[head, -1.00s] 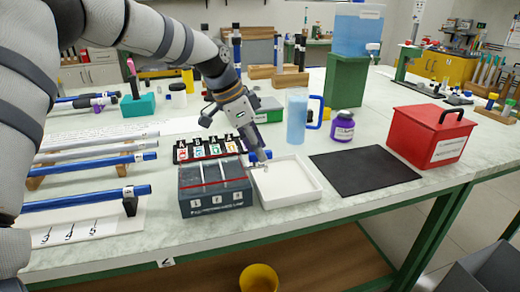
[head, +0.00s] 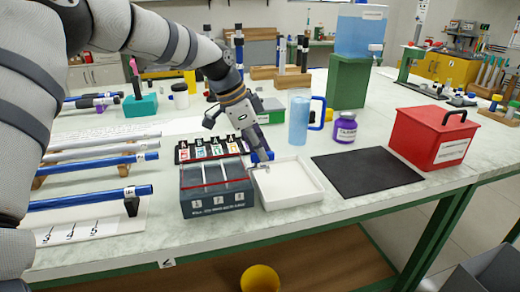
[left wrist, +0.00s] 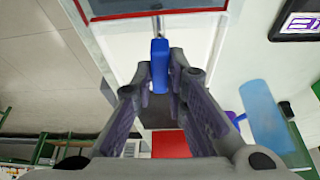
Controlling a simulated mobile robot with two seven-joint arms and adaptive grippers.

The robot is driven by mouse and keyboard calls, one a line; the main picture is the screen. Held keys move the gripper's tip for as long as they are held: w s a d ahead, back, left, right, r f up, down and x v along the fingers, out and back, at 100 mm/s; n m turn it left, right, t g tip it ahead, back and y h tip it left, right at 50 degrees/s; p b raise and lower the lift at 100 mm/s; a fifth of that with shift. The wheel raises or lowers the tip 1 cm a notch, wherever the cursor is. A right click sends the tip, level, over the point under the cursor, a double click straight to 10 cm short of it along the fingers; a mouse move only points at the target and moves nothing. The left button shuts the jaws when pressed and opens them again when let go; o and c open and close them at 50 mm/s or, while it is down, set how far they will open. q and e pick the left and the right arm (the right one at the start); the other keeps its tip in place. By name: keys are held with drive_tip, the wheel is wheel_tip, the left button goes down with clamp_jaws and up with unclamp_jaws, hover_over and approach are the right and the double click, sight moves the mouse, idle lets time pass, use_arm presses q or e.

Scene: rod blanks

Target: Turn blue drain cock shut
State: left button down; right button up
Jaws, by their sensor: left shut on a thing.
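The blue drain cock (left wrist: 160,66) lies between my left fingertips (left wrist: 160,88) in the left wrist view, its blue handle lined up with a short metal stem. The stem leads to the dark grey tank (head: 216,198) with a red line around it. In the head view the cock's blue end (head: 270,155) shows at my left gripper (head: 260,158), at the tank's right side and above the white tray (head: 292,203). My left gripper is shut on the handle. The fingers hide part of it. My right gripper is not in view.
A black mat (head: 365,172) and a red box (head: 432,138) lie to the right. A blue-handled jug (head: 299,122) and a purple-labelled jar (head: 345,128) stand behind the tray. Blue rods (head: 90,198) lie at left. A yellow bucket (head: 260,280) sits below the table.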

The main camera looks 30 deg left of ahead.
use_arm(q)
drive_tip(key=m+g+b, duration=0.1)
drive_tip(key=m, duration=0.3)
drive_tip(key=shift+f+h, duration=0.2)
drive_tip(key=shift+h, duration=0.2)
drive_tip(key=m+g+b, duration=0.1)
drive_tip(key=m, duration=0.1)
drive_tip(key=m+g+b, duration=0.1)
drive_tip(key=m, duration=0.2)
drive_tip(key=shift+s+d+m+g, duration=0.1)
drive_tip(key=shift+s+m+g, duration=0.05)
drive_tip(key=shift+m+g, duration=0.15)
drive_tip(key=m, duration=0.2)
drive_tip(key=m+g+b, duration=0.1)
drive_tip(key=m, duration=0.1)
drive_tip(key=shift+s+g, duration=0.1)
drive_tip(key=shift+g, duration=0.2)
drive_tip(key=shift+s+r+m+g+b, duration=0.1)
drive_tip(key=shift+m+g+b, duration=0.45)
drive_tip(key=shift+m, duration=1.05)
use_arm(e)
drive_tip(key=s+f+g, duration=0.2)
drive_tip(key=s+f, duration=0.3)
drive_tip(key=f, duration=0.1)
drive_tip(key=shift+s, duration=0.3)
use_arm(q)
drive_tip(key=shift+y, duration=0.3)
drive_tip(key=c, duration=1.6)
unclamp_jaws()
drive_tip(key=shift+r, duration=0.1)
